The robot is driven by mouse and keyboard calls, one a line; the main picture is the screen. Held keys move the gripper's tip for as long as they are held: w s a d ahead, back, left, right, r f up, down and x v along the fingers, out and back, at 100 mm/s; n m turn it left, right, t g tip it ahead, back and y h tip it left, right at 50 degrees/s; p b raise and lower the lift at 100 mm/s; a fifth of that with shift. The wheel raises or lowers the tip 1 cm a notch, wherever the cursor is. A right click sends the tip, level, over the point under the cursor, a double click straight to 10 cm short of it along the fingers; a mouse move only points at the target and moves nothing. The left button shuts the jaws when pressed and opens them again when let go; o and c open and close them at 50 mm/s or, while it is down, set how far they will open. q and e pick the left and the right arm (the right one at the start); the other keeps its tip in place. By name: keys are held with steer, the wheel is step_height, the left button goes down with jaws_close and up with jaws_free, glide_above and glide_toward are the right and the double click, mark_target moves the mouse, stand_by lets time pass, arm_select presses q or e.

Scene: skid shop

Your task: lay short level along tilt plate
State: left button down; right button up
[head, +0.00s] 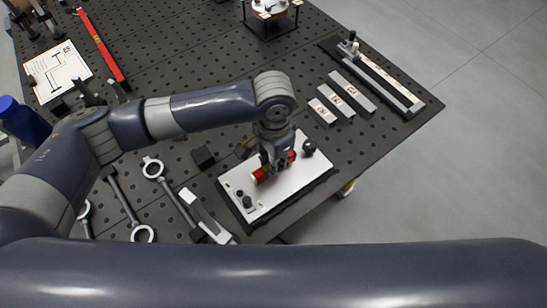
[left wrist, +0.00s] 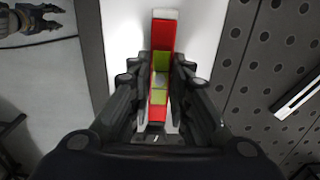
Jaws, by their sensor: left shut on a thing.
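The tilt plate (head: 284,192) is a white rectangular plate with black knobs on a dark base, near the table's front edge. It also shows in the left wrist view (left wrist: 205,45). My left gripper (head: 275,170) is over its middle, shut on the short level (left wrist: 161,38), which is red with yellow-green vial windows and a pale end. The level (head: 260,175) lines up with the plate's long side; I cannot tell if it touches. Fingers hide its middle. My right gripper (left wrist: 55,16) looks open and empty at the left wrist view's upper left, over the floor.
Several grey blocks (head: 351,92) and a long dark tray with a pale bar (head: 375,75) lie beyond the plate. Wrenches (head: 170,190) lie to its left. A long red level (head: 100,45) and a blue bottle (head: 22,122) are farther left.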

arm_select(q)
steer(key=shift+f, duration=0.85)
steer(key=c, duration=1.4)
jaws_free()
steer(key=shift+o, duration=1.1)
